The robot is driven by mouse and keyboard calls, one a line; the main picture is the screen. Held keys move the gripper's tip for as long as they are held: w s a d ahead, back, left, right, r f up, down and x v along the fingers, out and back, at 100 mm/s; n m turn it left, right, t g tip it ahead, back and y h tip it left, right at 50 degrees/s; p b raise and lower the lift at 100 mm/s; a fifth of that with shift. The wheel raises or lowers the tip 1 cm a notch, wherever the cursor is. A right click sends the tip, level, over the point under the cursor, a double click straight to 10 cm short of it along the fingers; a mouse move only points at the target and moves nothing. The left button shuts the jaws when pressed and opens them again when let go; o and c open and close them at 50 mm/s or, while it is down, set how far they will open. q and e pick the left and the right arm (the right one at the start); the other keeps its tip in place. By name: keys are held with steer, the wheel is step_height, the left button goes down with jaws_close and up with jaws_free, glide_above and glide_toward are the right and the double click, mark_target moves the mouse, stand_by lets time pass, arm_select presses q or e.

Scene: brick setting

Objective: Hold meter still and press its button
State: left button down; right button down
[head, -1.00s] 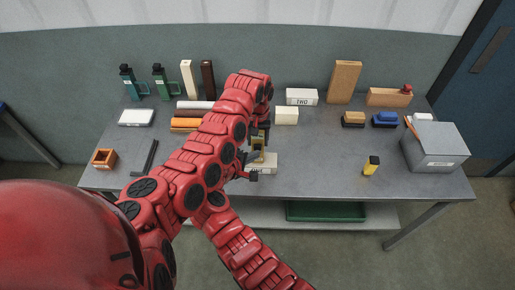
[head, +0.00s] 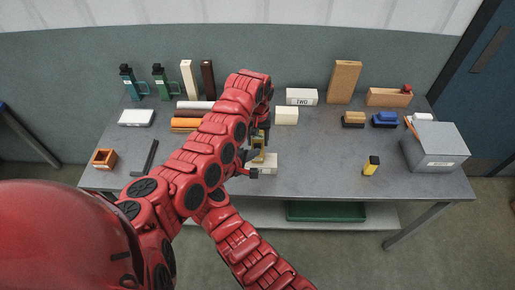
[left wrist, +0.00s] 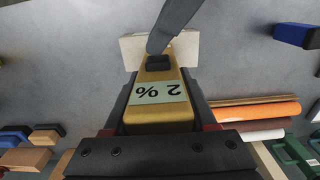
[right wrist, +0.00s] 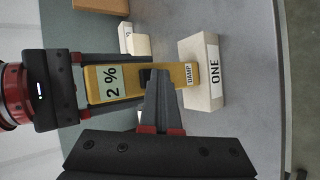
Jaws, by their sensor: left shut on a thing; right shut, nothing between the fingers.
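The meter (left wrist: 160,112) is yellow, with a display reading "2 %" and a dark button (left wrist: 158,62). My left gripper (head: 261,136) is shut on the meter's sides and holds it over the table; the meter also shows in the right wrist view (right wrist: 135,82), with a "DAMP" label near its far end. That end is at a white block labelled "ONE" (right wrist: 203,72); whether they touch is unclear. My right gripper (right wrist: 155,82) is shut and empty, its tip at the button. I cannot tell whether the button is pressed down.
A block labelled "TWO" (head: 301,97) and a cream block (head: 286,116) stand behind the meter. A yellow and black item (head: 372,165) and a grey box (head: 436,148) are to the right. The table between is clear.

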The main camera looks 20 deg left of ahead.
steer(key=shift+s+d, duration=0.25)
steer(key=shift+s, duration=0.55)
steer(key=s, duration=0.2)
steer(key=s+d, duration=0.1)
steer(key=s, duration=0.2)
steer(key=shift+d, duration=0.2)
stand_by(0.7)
arm_select(q)
steer(key=shift+c, duration=0.6)
jaws_free()
arm_select(e)
steer(key=shift+w, duration=0.1)
